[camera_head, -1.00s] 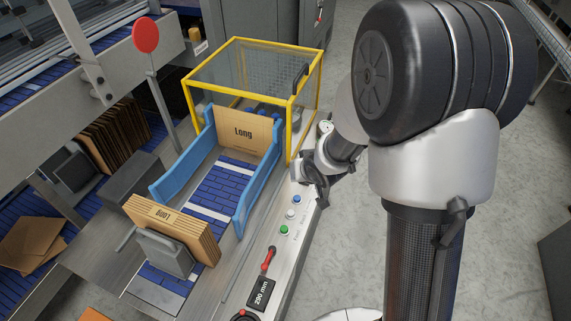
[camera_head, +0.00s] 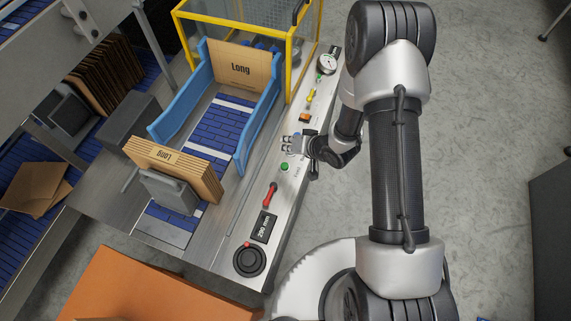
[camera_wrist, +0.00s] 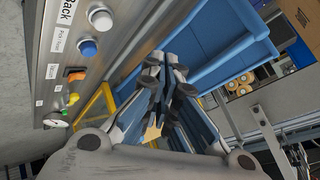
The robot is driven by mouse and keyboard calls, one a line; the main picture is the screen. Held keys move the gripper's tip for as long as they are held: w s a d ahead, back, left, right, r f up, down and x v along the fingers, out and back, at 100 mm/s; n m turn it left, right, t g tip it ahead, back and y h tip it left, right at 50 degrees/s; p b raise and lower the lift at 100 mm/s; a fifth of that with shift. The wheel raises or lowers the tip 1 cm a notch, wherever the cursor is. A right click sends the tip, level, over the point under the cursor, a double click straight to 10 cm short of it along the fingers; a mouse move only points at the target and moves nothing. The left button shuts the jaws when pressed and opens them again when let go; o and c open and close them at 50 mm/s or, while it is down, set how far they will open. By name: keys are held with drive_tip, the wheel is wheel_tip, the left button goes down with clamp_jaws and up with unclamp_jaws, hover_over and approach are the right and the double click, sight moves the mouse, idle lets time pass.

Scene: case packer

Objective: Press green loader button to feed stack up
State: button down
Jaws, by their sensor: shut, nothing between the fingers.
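The green button (camera_head: 285,167) is on the grey control panel in the head view, between my gripper and the red lever. It is uncovered, and I cannot make it out in the wrist view. My gripper (camera_head: 291,144) is shut and empty, just beyond the green button, over the part of the panel with the blue and white buttons. In the wrist view the closed fingers (camera_wrist: 165,72) are beside the panel's button row. A stack of cardboard blanks (camera_head: 178,172) stands upright on the blue belt, against a grey pusher block (camera_head: 166,192).
A red lever (camera_head: 270,194), a length display (camera_head: 264,228) and a black dial (camera_head: 249,260) lie nearer on the panel. Blue side guides (camera_head: 260,113) and a yellow-framed guard (camera_head: 290,50) stand beyond. The wrist view shows a blue button (camera_wrist: 88,47) and a white one (camera_wrist: 100,18).

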sight(287, 164)
wheel_tip(287, 164, down, 9)
drive_tip(key=b, duration=0.7)
idle(1.3)
drive_tip(key=shift+f+b, duration=0.3)
drive_tip(key=shift+f, duration=0.05)
